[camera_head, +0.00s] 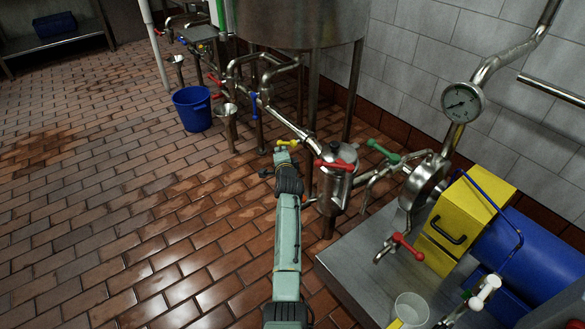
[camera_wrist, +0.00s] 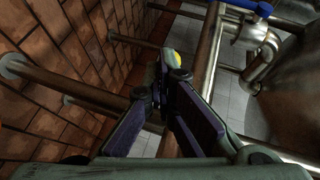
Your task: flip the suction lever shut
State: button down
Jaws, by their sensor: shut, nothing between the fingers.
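No lever is labelled, so I cannot tell by sight which one is the suction lever. A yellow lever (camera_head: 287,143) sits on the pipework just beyond the tip of my gripper (camera_head: 282,157). In the wrist view my gripper (camera_wrist: 170,76) has its dark fingers closed together with nothing between them. A bit of yellow (camera_wrist: 177,56) shows just past the fingertips, and the fingers hide the rest of it. I cannot tell whether they touch. A red lever (camera_head: 334,165) lies across the top of the steel canister (camera_head: 334,190), right of my gripper.
A green lever (camera_head: 384,151) and a lower red lever (camera_head: 407,246) are near the pump (camera_head: 424,182). A blue lever (camera_head: 252,104) is on the pipe farther back, beside a steel funnel (camera_head: 228,118). A blue bucket (camera_head: 193,108) stands left. Tiled floor at left is clear.

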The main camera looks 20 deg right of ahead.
jog(key=shift+w+a+r, duration=0.15)
jog(key=shift+w+r, duration=0.1)
jog(key=shift+w, duration=0.05)
jog(key=shift+w+r+m+t+b, duration=0.2)
jog(key=shift+r+m+t+b, duration=0.1)
jog(key=shift+t+b, duration=0.3)
jog(key=shift+w+a+r, duration=0.1)
jog(key=shift+w+r, duration=0.1)
jog(key=shift+r, duration=0.1)
dwell(2.5)
